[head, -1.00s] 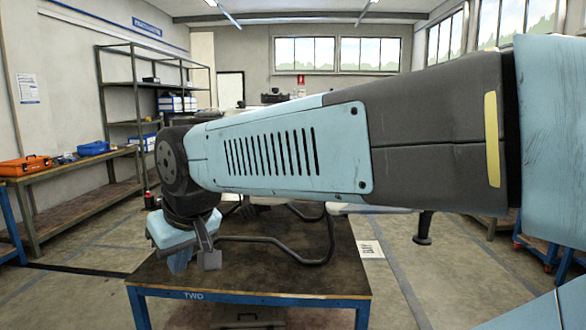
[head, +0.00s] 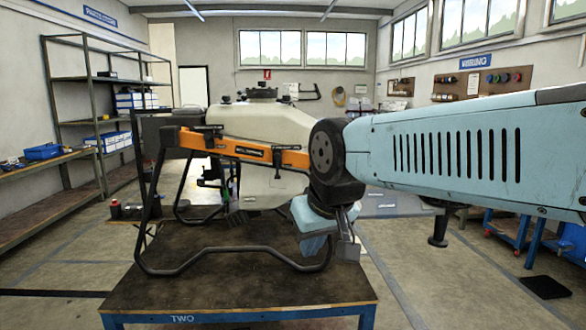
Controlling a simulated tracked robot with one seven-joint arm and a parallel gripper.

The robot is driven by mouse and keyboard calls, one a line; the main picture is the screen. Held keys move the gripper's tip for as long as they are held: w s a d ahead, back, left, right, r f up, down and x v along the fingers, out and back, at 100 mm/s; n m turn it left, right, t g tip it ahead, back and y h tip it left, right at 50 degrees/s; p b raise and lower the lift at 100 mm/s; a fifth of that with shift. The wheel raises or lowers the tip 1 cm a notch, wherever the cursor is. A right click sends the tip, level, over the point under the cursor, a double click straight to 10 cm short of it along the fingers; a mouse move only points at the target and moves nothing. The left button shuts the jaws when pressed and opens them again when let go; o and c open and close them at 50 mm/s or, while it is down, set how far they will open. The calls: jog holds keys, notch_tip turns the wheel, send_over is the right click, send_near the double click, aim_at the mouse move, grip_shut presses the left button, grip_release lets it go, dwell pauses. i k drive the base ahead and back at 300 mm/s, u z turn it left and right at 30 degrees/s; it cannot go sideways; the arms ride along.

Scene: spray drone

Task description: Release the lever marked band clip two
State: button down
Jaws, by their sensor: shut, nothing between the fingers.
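A spray drone with a large cream tank (head: 262,130) stands on black skid legs (head: 225,250) on the work table (head: 200,292). An orange bar (head: 243,150) with black clip-like fittings (head: 205,130) runs across the tank's near side. I cannot read any lever marking, so I cannot tell which is band clip two. My gripper (head: 346,248) hangs down at the right end of the skid, to the right of and below the orange bar. It is shut and empty. My wrist hides the bar's right end.
The table has a blue front edge marked TWO. A small dark bottle with a red part (head: 116,209) stands behind its left side. Shelving (head: 95,110) and a bench (head: 40,205) line the left wall. The tabletop's front left is clear.

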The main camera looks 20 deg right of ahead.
aim_at(277, 156)
jog(key=z, duration=0.15)
jog(key=k, duration=0.6)
jog(key=z, duration=0.3)
jog(key=i, duration=1.65)
jog(key=z, duration=0.5)
jog(key=k, duration=0.15)
jog(key=u, duration=0.35)
